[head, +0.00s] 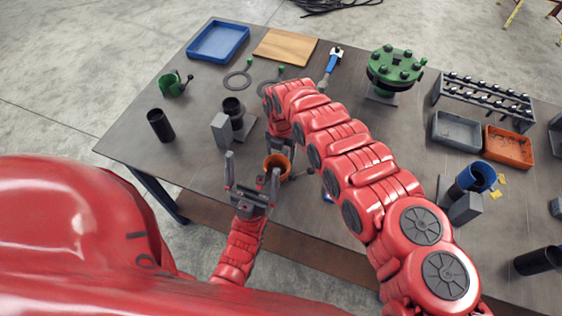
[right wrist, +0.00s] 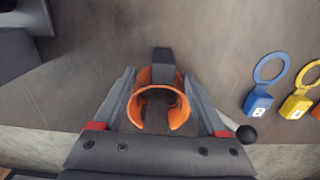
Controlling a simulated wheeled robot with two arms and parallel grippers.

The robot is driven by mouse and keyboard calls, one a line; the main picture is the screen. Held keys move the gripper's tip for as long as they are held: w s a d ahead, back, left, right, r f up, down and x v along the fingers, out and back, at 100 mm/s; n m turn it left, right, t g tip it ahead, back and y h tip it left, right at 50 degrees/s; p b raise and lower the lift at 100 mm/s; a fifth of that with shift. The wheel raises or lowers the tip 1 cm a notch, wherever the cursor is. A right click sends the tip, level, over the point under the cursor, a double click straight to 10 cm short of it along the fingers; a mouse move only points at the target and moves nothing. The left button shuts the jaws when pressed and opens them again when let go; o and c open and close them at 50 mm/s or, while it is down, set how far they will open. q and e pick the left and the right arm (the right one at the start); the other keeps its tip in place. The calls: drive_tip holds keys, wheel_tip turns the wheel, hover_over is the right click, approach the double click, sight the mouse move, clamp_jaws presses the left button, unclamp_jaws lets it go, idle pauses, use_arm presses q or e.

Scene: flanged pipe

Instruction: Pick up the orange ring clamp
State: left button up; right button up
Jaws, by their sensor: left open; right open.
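The orange ring clamp (head: 276,161) is near the table's front edge in the head view. In the right wrist view the clamp (right wrist: 140,104) is an open C-shaped ring with a dark block (right wrist: 163,62) at its far side. In the head view my right arm partly hides that gripper. My left gripper (head: 252,163) is open and empty, just left of the clamp. A black knob (right wrist: 246,134) shows beside the right finger; its link to the clamp is hidden.
A grey block (head: 221,131) and a dark pipe piece (head: 233,108) stand just behind the left gripper. A black cylinder (head: 160,125) stands further left. Blue (right wrist: 259,103) and yellow (right wrist: 296,106) ring tags lie right of the clamp. The table's left front is clear.

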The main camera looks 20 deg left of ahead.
drive_tip(key=shift+d+f, duration=0.1)
drive_tip(key=shift+f, duration=0.45)
clamp_jaws()
idle(1.0)
